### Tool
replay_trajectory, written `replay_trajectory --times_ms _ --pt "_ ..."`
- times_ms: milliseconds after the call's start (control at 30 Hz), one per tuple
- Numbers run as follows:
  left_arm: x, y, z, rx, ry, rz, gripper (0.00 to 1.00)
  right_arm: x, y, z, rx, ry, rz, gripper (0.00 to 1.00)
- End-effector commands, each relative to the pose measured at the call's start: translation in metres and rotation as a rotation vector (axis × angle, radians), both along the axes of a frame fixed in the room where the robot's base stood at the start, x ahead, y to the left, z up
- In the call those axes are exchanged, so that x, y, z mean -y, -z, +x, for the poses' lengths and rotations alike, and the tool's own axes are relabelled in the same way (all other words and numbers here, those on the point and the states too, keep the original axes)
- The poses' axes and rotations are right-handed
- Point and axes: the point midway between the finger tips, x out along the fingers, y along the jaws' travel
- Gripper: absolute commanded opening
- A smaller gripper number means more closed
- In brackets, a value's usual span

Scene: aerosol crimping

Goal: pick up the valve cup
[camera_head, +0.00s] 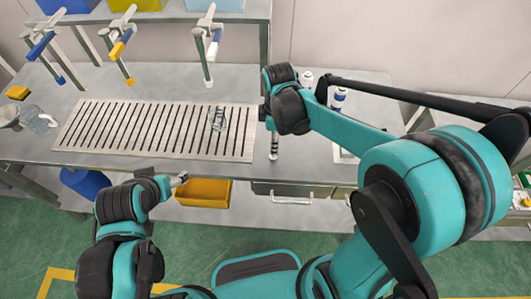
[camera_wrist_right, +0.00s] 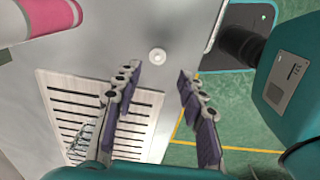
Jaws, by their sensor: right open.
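The valve cup (camera_wrist_right: 157,56) is a small white round piece with a darker centre. In the right wrist view it sits on the bare grey table top, beyond and between my right fingertips. My right gripper (camera_wrist_right: 158,76) is open, with nothing between its fingers, one finger on each side of the line to the cup. In the head view my right gripper (camera_head: 273,148) points down at the table, right of the slatted rack; I cannot make out the cup there. My left gripper (camera_head: 181,180) is low at the table's front edge, its fingers too small to judge.
The slatted rack (camera_head: 90,130) covers the table's left half, with a clear object (camera_head: 218,118) standing on it. A yellow bin (camera_head: 204,190) hangs below the front edge. A pink-and-white cylinder (camera_wrist_right: 45,18) is close by.

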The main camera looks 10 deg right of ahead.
Motion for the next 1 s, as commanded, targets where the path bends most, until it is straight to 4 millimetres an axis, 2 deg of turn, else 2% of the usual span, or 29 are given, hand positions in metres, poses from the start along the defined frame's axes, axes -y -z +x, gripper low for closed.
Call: replay_trajectory --times_ms 367,600,867,900,1000 --pt "0.000 0.017 0.000 0.000 0.000 0.000 0.71 -0.001 0.039 0.003 -0.004 -0.008 -0.001 0.40" --pt "0.000 0.035 0.000 0.000 0.000 0.000 0.71 -0.002 0.076 0.005 -0.003 -0.007 0.000 0.40" --pt "0.000 0.035 0.000 0.000 0.000 0.000 0.71 -0.002 0.078 0.005 -0.003 -0.007 0.000 0.40" --pt "0.000 0.034 0.000 0.000 0.000 0.000 0.71 -0.002 0.077 0.005 -0.003 -0.007 0.000 0.30" --pt "0.000 0.034 0.000 0.000 0.000 0.000 0.71 -0.002 0.077 0.005 -0.003 -0.007 0.000 0.15"
